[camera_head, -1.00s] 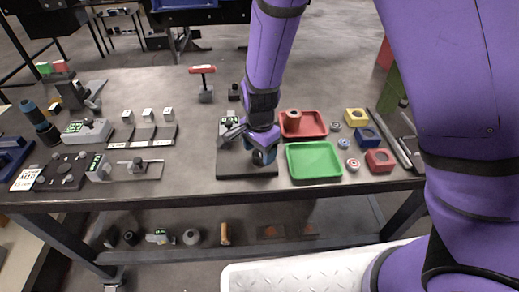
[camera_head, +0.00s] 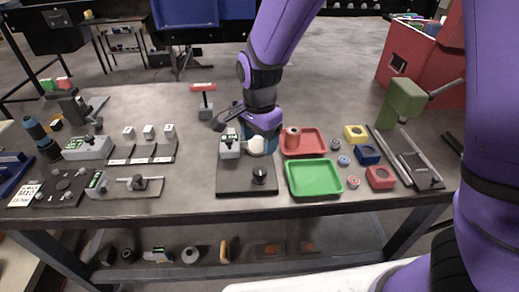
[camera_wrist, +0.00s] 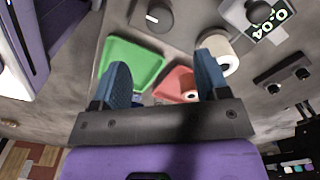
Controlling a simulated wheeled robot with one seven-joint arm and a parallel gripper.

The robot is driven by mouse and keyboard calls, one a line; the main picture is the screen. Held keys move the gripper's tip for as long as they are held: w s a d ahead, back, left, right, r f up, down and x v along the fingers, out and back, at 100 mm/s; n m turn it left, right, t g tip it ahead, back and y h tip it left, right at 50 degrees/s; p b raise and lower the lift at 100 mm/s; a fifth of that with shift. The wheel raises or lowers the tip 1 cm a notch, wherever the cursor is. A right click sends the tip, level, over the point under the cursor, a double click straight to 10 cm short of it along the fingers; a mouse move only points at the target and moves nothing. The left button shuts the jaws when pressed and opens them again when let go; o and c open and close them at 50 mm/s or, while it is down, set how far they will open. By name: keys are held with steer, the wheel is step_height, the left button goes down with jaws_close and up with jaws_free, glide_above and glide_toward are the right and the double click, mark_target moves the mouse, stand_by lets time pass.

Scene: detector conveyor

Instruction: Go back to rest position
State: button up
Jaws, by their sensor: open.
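My gripper (camera_head: 257,132) is over the far edge of the black instrument plate (camera_head: 232,188), left of the red tray. In the wrist view its two blue fingers (camera_wrist: 163,72) are wide apart with nothing held between them. A pale hollow cylinder (camera_head: 257,146) stands just below the gripper, by the device with a green display (camera_head: 229,147). In the wrist view this cylinder (camera_wrist: 216,47) is close to the right finger and partly hidden by it; I cannot tell whether they touch. A black knob (camera_head: 259,176) on the plate is uncovered.
The red tray (camera_head: 318,140) holds a brownish hollow cylinder (camera_head: 292,138). A green tray (camera_head: 314,178) is empty. Coloured blocks (camera_head: 367,154) and small discs lie to the right, beside a green stand (camera_head: 403,102). A red-handled tool (camera_head: 203,89) stands behind. Open tabletop lies behind the trays.

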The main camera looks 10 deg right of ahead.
steer(key=shift+r, duration=0.3)
steer(key=s+d+r+n+t+y, duration=0.1)
steer(key=s+d+r+n, duration=0.2)
steer(key=d+r, duration=0.45)
steer(key=s+d+r+n+t+y, duration=0.1)
steer(key=s+d+r+n, duration=0.15)
steer(key=d+r, duration=0.5)
steer(key=s+d+r+n+t+h, duration=0.1)
steer(key=s+d+r+n, duration=0.1)
steer(key=s, duration=0.4)
steer(key=s+d+r+n+t+h, duration=0.1)
steer(key=s+d+r+n+t, duration=0.1)
steer(key=s+d+r, duration=0.3)
steer(key=shift+s+d+n, duration=0.45)
steer(key=shift+s+d, duration=0.8)
